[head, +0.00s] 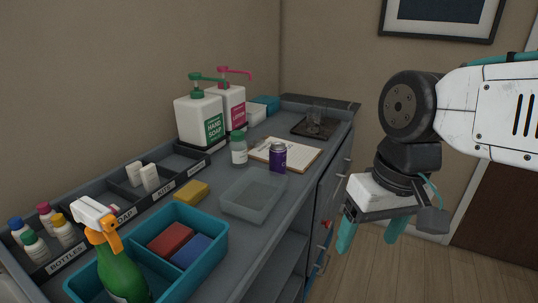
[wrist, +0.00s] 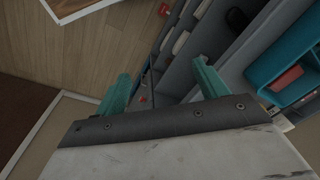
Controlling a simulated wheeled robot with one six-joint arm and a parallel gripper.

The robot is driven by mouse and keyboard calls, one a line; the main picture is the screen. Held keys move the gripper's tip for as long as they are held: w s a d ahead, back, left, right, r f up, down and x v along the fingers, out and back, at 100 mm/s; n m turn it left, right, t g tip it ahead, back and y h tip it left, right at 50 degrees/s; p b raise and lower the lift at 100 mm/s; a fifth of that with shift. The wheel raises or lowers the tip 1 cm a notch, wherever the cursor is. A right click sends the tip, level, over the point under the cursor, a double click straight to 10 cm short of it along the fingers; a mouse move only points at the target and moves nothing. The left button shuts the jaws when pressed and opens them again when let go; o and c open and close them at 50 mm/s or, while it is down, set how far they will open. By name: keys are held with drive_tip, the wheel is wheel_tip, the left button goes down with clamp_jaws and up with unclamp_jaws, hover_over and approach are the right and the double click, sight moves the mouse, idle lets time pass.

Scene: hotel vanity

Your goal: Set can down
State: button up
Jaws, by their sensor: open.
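A small purple can (head: 278,157) with a pale top stands upright on the grey vanity counter, at the front edge of a notepad, behind a clear tray. My gripper (head: 368,234) is open, with its teal fingers pointing down, to the right of the counter and out over the floor. Nothing is between the fingers. In the wrist view my gripper (wrist: 163,88) is also open and empty, with the cabinet front and floor beyond it. I cannot make out the can in the wrist view.
The clear tray (head: 253,194) is empty. A green-capped bottle (head: 239,149) stands left of the can, near two pump bottles (head: 200,120). A teal caddy (head: 215,228) holds a spray bottle (head: 118,265) and sponges. A dark tray (head: 314,128) with a glass sits at the far end.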

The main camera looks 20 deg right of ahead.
sight(285, 157)
drive_tip(key=w+a+f+m+y, duration=0.1)
drive_tip(key=w+a+m+y, duration=0.45)
drive_tip(key=w, duration=0.25)
drive_tip(key=w+a+m+y, duration=0.4)
drive_tip(key=w+m+y, duration=0.2)
drive_tip(key=w+y, duration=0.15)
drive_tip(key=w+d+f+m+t, duration=0.2)
drive_tip(key=w+d+m+t, duration=0.2)
drive_tip(key=w+m, duration=0.1)
drive_tip(key=w+d+f+m+t+h, duration=0.1)
drive_tip(key=w+d+f+m+t, duration=0.1)
drive_tip(key=w+d+m+t, duration=0.2)
drive_tip(key=w+d+f+m+t+h, duration=0.1)
drive_tip(key=w+d+f+m+t, duration=0.1)
drive_tip(key=w+d+m+t, duration=0.2)
drive_tip(key=shift+w+d+m+t, duration=0.2)
drive_tip(key=shift+w+m, duration=0.3)
drive_tip(key=shift+w, duration=0.4)
drive_tip(key=shift+w+d+m+t, duration=0.1)
drive_tip(key=shift+w+m+t, duration=0.1)
drive_tip(key=shift+w+m, duration=0.55)
drive_tip(key=shift+w+d+m+t, duration=0.1)
drive_tip(key=shift+w+m+t, duration=0.15)
drive_tip(key=shift+w, duration=0.8)
drive_tip(key=shift+w+f+h, duration=0.1)
drive_tip(key=shift+w+h, duration=0.25)
drive_tip(key=shift+h, duration=0.05)
drive_tip(key=x, duration=0.7)
drive_tip(key=shift+a, duration=0.15)
drive_tip(key=c, duration=1.3)
